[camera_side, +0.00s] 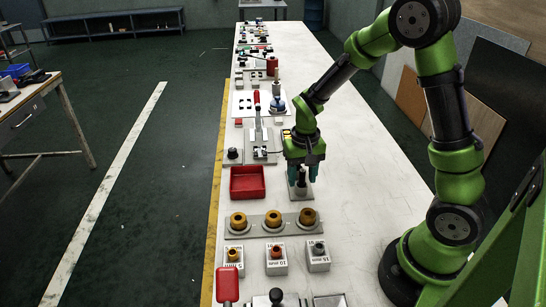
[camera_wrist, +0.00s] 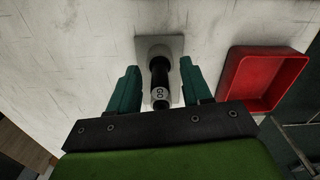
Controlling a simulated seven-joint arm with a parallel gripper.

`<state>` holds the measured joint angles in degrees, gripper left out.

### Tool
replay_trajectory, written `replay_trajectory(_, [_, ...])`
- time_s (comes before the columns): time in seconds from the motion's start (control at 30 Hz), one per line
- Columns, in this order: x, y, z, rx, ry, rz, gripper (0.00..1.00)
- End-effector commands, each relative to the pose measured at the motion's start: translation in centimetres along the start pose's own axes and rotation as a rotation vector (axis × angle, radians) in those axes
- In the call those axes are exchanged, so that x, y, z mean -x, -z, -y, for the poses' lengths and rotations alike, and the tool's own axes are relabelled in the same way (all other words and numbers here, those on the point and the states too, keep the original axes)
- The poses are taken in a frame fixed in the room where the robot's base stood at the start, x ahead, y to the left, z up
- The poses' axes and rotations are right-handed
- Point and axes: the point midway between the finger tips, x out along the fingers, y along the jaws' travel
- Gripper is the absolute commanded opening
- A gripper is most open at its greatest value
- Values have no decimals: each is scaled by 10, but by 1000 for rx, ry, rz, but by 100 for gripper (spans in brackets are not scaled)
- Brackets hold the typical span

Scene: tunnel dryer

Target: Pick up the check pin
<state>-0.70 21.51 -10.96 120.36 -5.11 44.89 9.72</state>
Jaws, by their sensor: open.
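The check pin (camera_wrist: 159,78) looks like a black cylinder with a light marked end. It stands on a square grey plate (camera_wrist: 176,45) in the wrist view. My gripper (camera_wrist: 159,82) is open, with one teal finger on each side of the pin and a visible gap to both. In the side view my gripper (camera_side: 302,184) points down over the same grey plate (camera_side: 305,193). There the pin is mostly hidden between the fingers. I cannot tell whether a finger touches it.
An empty red tray (camera_side: 247,183) lies left of the plate. A grey strip with several orange-brown rings (camera_side: 273,221) and white blocks (camera_side: 318,258) lie nearer the camera. A red-handled clamp (camera_side: 258,130) stands behind. The white table is clear to the right.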

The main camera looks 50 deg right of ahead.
Motion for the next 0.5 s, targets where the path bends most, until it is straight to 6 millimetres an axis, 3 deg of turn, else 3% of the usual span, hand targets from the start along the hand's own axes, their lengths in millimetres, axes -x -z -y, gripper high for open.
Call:
replay_trajectory(0.13, [0,0,0,-1,0,0,49])
replay_trajectory(0.43, [1,0,0,-1,0,0,3])
replay_trajectory(0.5, [1,0,0,-1,0,0,0])
